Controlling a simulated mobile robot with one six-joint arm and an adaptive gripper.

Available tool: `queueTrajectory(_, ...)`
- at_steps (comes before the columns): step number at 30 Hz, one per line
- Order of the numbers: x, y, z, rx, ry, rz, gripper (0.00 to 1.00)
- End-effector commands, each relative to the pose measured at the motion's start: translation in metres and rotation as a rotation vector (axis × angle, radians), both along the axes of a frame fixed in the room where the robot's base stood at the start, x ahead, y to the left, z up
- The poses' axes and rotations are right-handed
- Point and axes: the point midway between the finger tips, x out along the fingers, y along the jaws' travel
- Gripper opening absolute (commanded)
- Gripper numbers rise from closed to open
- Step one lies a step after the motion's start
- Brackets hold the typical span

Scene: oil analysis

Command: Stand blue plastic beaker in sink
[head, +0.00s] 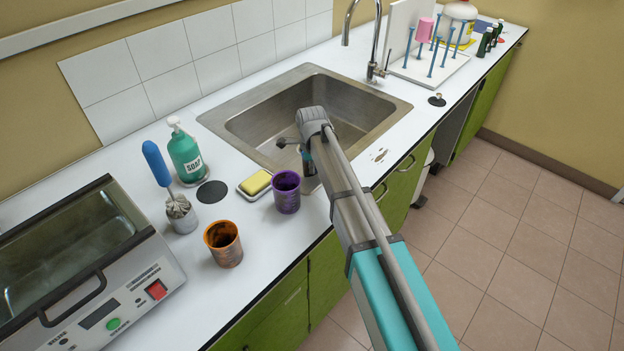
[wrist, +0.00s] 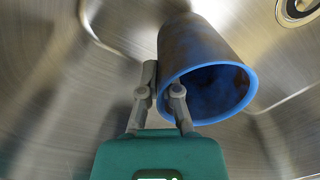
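The blue plastic beaker (wrist: 208,45) shows in the wrist view, its outside stained brown and its mouth facing the camera. My gripper (wrist: 163,82) has one finger outside the beaker's left wall and the other at the inside of the rim, with the wall pinched between them. Steel sink surfaces (wrist: 60,90) surround the beaker; I cannot tell whether its base touches the floor.
The drain (wrist: 298,10) lies beyond the beaker. On the counter left of the sink are a purple cup (head: 287,194), an orange cup (head: 224,246), a yellow sponge (head: 256,183) and a soap bottle (head: 186,155). A tap (head: 376,45) and drying rack (head: 432,68) stand farther back.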

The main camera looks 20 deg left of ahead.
Motion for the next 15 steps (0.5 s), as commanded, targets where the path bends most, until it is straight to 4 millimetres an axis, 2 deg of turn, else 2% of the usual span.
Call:
queueTrajectory(10,0.0,0.0,-0.0003,0.0,0.0,0.0,0.0)
queueTrajectory(15,0.0,0.0,-0.0071,0.0,0.0,0.0,0.0)
